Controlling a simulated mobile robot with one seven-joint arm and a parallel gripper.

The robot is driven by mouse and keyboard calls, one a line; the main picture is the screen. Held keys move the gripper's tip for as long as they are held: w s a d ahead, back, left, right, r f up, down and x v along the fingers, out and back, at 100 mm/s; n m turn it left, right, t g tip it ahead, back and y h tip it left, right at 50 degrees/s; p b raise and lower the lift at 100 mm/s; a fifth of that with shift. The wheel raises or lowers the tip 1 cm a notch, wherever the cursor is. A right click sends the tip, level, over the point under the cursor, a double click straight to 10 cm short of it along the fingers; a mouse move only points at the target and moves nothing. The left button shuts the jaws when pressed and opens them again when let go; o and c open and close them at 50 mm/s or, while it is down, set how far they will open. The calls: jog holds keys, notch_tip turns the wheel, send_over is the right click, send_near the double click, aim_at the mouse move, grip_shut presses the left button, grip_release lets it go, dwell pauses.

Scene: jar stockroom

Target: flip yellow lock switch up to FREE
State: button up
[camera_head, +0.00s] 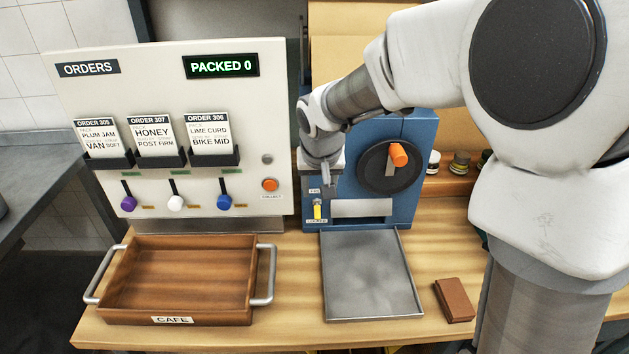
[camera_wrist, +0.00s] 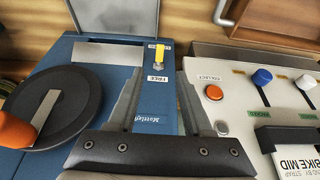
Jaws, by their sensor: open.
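The yellow lock switch (camera_head: 318,211) is on the lower left of the blue machine's front (camera_head: 402,203). Its yellow lever points down, toward the LOCKED label, with the FREE label (camera_head: 314,191) above its pivot. In the wrist view, which is turned upside down, the yellow lever (camera_wrist: 160,51) points away from the FREE label (camera_wrist: 157,79). My gripper (camera_head: 326,178) is just above the switch in the head view. In the wrist view my gripper (camera_wrist: 161,82) is open and empty, its two fingers on either side of the FREE label. I see no contact with the lever.
The black wheel with an orange knob (camera_head: 398,155) is right of the switch. A metal tray (camera_head: 368,300) lies below. The orders panel (camera_head: 230,110) with an orange button (camera_head: 270,184) stands close left. A wooden CAFE crate (camera_head: 215,315) and brown block (camera_head: 454,299) are on the table.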

aim_at(318, 213)
jog(key=b+x, duration=0.1)
jog(key=x, duration=1)
jog(key=shift+w, duration=0.1)
grip_shut()
